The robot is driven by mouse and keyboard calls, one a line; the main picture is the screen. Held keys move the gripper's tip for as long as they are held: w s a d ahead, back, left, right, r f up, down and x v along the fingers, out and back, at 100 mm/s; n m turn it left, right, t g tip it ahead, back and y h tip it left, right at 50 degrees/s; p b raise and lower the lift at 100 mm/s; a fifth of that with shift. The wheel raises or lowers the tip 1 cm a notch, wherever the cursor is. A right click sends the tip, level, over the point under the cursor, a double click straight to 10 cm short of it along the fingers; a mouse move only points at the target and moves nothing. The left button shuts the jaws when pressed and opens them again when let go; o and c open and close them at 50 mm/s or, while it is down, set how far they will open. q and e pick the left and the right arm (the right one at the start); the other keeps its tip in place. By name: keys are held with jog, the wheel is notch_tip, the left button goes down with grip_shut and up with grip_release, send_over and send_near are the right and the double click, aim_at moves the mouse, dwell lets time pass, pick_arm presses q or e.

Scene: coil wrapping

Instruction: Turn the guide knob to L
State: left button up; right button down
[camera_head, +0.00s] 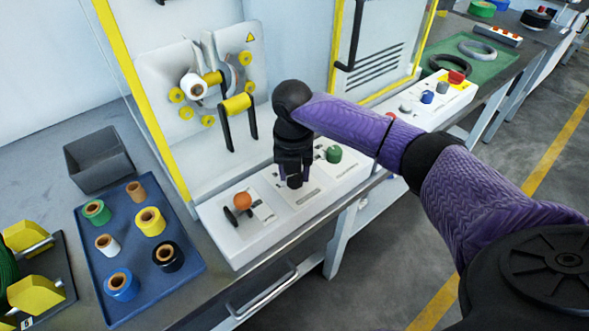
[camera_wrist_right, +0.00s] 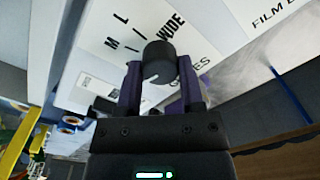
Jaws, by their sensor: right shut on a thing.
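The guide knob is a dark round knob (camera_wrist_right: 158,60) on the white panel. In the right wrist view it sits between the two fingers of my right gripper (camera_wrist_right: 160,88), which is shut on it. A small pale mark shows on its near side; I cannot tell which letter it points at. The letters M and L are printed on the panel (camera_wrist_right: 95,28) to the knob's upper left. In the head view my right gripper (camera_head: 295,183) points down at the middle of the sloping white control panel (camera_head: 240,243) and hides most of the knob. My left gripper is not in view.
On the panel, an orange ball-topped lever (camera_head: 242,201) stands left of my gripper and a green knob (camera_head: 334,154) to its right. The wrapping head with yellow rollers (camera_head: 239,104) is behind. A blue tray (camera_head: 130,232) with several coloured rolls lies at left.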

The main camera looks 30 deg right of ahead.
jog(key=shift+r+m+p, duration=0.2)
jog(key=shift+m+p, duration=0.2)
jog(key=shift+p, duration=0.15)
jog(key=m+p, duration=0.5)
jog(key=p, duration=0.1)
jog(key=shift+m, duration=0.4)
jog(key=shift+m+p, duration=0.65)
jog(key=shift+m, duration=0.25)
jog(key=m+p, duration=0.2)
jog(key=m, duration=0.1)
jog(key=shift+m, duration=0.3)
jog(key=m, duration=0.2)
jog(key=shift+m+p, duration=0.3)
jog(key=shift+p, duration=0.1)
pick_arm(q)
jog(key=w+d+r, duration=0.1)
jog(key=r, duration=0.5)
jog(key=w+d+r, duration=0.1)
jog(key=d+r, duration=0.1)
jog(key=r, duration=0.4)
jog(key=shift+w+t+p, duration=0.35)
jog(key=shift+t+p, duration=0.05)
jog(key=shift+p, duration=0.05)
pick_arm(e)
jog(key=shift+f+m, duration=0.15)
jog(key=shift+m, duration=1.35)
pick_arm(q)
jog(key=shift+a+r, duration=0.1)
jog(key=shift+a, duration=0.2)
